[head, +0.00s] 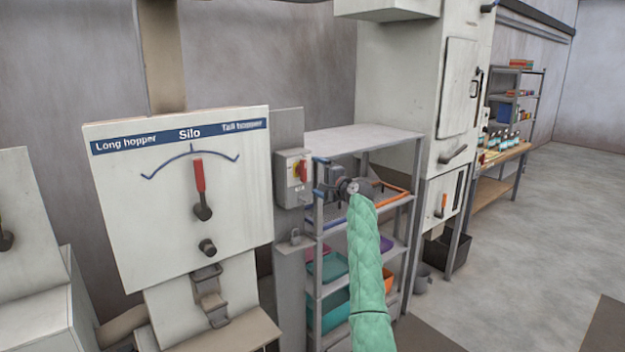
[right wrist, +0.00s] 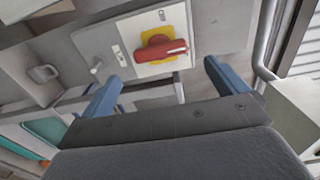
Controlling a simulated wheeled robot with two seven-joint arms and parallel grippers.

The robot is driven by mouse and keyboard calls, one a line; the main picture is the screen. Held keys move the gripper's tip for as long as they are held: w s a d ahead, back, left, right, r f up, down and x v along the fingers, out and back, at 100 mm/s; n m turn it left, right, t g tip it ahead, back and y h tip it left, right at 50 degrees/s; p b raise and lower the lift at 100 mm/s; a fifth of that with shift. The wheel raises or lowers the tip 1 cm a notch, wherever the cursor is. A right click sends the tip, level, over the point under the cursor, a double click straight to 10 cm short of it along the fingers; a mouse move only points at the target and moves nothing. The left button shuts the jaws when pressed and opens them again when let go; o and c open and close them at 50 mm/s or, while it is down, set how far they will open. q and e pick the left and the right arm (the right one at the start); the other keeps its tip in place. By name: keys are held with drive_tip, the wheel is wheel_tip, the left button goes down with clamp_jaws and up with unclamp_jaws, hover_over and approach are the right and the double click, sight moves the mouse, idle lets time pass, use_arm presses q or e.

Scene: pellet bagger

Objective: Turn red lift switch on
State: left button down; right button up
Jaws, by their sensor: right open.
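The red lift switch (head: 300,171) is a red rotary handle on a yellow plate, on the front of a small grey box (head: 283,190) fixed to a grey panel. In the right wrist view the red handle (right wrist: 160,48) lies beyond and between my two blue fingers. My right gripper (head: 318,174) is open and just to the right of the box in the head view, its fingers pointing at it. It also shows in the right wrist view (right wrist: 160,78), apart from the switch, with nothing between the fingers. My left gripper is not in view.
A white Silo board (head: 245,190) with a red-handled lever (head: 199,178) stands left of the switch box. A metal shelf (head: 362,139) with coloured bins stands close behind my right arm. Open floor (head: 545,215) lies at the right.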

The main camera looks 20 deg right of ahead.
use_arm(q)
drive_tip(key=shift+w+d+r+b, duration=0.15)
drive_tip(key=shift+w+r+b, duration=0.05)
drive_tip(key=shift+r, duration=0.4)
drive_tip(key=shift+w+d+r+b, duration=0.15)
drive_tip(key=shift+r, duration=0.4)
use_arm(e)
drive_tip(key=v, duration=0.2)
drive_tip(key=shift+s+d, duration=0.15)
drive_tip(key=shift+s, duration=0.15)
